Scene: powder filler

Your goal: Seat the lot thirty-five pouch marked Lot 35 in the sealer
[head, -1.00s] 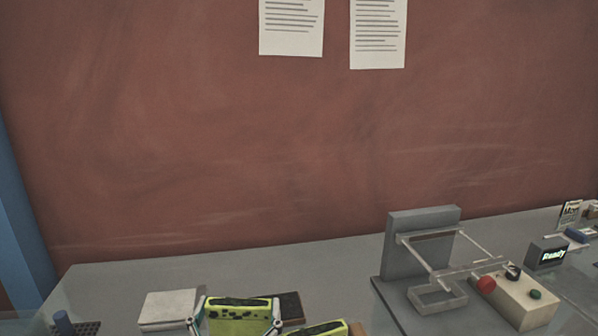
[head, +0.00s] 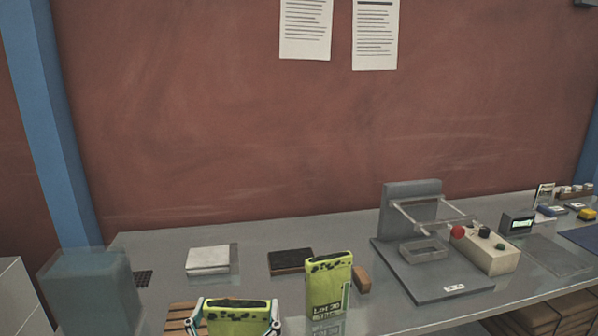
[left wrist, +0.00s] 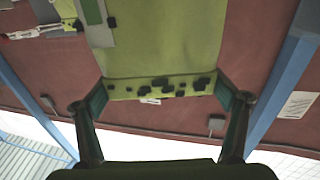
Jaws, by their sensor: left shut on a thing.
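My left gripper (head: 237,318) is shut on a yellow-green pouch (head: 240,303) at the bottom of the head view, its two fingers on opposite sides. The held pouch (left wrist: 160,50) fills the middle of the left wrist view; its label is hidden. A second yellow-green pouch (head: 329,275) stands upright to the right, apart from the gripper. Its print starts with "Lot 3"; I cannot surely read the last digit. The sealer (head: 412,208), a grey upright with a hinged bar frame on a base plate, stands farther right and back. My right gripper is not in view.
A control box (head: 490,257) with red and dark knobs sits right of the sealer frame. A white block (head: 208,260), a dark pad (head: 290,261) and a brown block (head: 362,279) lie on the bench. A slatted wooden surface (head: 180,318) shows beside the held pouch. The sealer's front plate is largely bare.

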